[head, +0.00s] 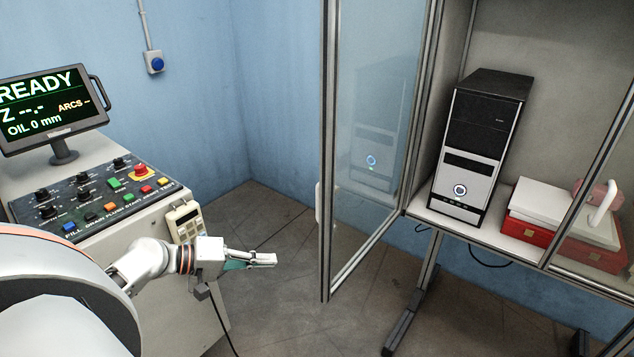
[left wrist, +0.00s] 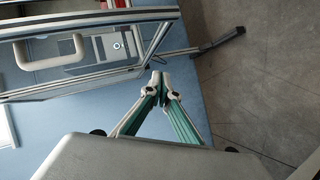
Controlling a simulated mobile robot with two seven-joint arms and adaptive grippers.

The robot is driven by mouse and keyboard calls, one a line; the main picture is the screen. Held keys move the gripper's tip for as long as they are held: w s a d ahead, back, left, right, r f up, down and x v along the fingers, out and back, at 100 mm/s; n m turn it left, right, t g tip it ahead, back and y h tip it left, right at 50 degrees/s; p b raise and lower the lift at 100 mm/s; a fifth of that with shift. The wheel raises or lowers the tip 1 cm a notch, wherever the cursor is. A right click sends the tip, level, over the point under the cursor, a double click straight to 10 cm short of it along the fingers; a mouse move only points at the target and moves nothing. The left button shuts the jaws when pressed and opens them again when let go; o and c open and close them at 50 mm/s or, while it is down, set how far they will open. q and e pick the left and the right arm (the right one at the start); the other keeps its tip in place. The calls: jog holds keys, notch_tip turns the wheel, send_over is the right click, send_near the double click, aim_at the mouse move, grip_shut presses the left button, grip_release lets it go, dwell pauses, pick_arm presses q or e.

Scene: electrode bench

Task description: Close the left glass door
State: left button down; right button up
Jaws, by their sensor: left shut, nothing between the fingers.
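The left glass door (head: 378,130) stands swung open from the cabinet, a metal-framed pane reaching out toward me. The edge of a pale handle (head: 319,203) shows at its outer side. In the left wrist view the framed door (left wrist: 15,75) fills the upper left, with its white handle (left wrist: 50,52) in plain sight. My left gripper (head: 274,259) is shut and empty, left of the door's free edge and apart from it. Its fingertips meet in the left wrist view (left wrist: 158,82), below and right of the door frame. My right gripper is not in view.
The cabinet holds a computer tower (head: 475,145) and red-and-white boxes (head: 562,217). A white handle (head: 602,203) marks the right door, which seems closed. A control console (head: 95,210) with a monitor (head: 52,108) stands at left. Floor (head: 285,310) between console and door is open.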

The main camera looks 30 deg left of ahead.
pick_arm(q)
notch_tip(320, 180, up, 11)
jog(key=w+h, duration=0.1)
jog(key=h, duration=0.5)
send_near(340, 180)
jog(key=s+a, duration=0.2)
jog(key=a, duration=0.5)
jog(key=shift+t, duration=0.3)
jog(key=x, duration=0.4)
jog(key=s+p+x, duration=0.1)
jog(key=x, duration=0.2)
jog(key=d+x, duration=0.1)
jog(key=x, duration=0.3)
jog(key=shift+d+f+p, duration=0.2)
jog(key=shift+d+p, duration=0.15)
jog(key=shift+d+f, duration=0.1)
jog(key=shift+d, duration=0.5)
jog(key=shift+d, duration=0.1)
